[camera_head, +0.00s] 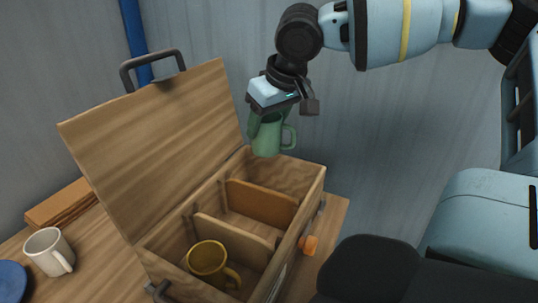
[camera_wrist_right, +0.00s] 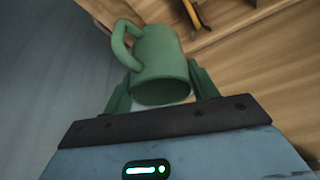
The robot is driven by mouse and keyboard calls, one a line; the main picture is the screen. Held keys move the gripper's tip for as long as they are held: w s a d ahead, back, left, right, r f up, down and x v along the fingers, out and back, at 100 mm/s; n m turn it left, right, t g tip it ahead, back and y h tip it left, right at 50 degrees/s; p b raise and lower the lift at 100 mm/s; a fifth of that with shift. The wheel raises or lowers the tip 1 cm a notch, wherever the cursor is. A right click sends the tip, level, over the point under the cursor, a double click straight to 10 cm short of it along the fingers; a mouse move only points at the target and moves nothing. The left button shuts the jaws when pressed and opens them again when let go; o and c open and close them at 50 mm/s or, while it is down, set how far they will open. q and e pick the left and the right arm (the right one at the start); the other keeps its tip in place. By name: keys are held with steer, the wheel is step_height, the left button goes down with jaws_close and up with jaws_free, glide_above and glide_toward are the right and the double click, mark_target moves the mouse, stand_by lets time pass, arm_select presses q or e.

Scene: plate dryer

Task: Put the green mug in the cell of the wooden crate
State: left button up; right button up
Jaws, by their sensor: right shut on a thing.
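The green mug (camera_head: 266,139) is held by my right gripper (camera_head: 257,120) above the far end of the open wooden crate (camera_head: 316,185). In the right wrist view the mug (camera_wrist_right: 160,60) sits between the two green fingers of the gripper (camera_wrist_right: 160,88), its handle toward the upper left. The crate has several cells split by wooden dividers (camera_head: 262,205). The far cell, below the mug, looks empty where it shows; the mug hides part of its back. A yellow-brown mug (camera_head: 208,258) stands in the near cell. My left gripper is not in view.
The crate's raised lid (camera_head: 160,140) stands open at the left, close to the right gripper. A white mug (camera_head: 48,250), a blue plate (camera_head: 12,280) and a wooden block (camera_head: 62,203) are on the table at the left.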

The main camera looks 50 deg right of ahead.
mark_target(268, 141)
steer(key=shift+s+f, duration=0.15)
steer(key=shift+f, duration=0.2)
step_height(268, 141, down, 4)
steer(key=shift+r, duration=0.1)
arm_select(q)
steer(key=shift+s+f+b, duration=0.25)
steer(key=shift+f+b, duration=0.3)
steer(key=shift+b, duration=0.05)
arm_select(e)
steer(key=shift+f, duration=2.7)
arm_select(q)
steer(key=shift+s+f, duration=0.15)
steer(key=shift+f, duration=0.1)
arm_select(e)
steer(key=shift+f, duration=0.45)
steer(key=shift+f, duration=0.15)
steer(key=o, duration=0.9)
steer(key=shift+c, duration=0.2)
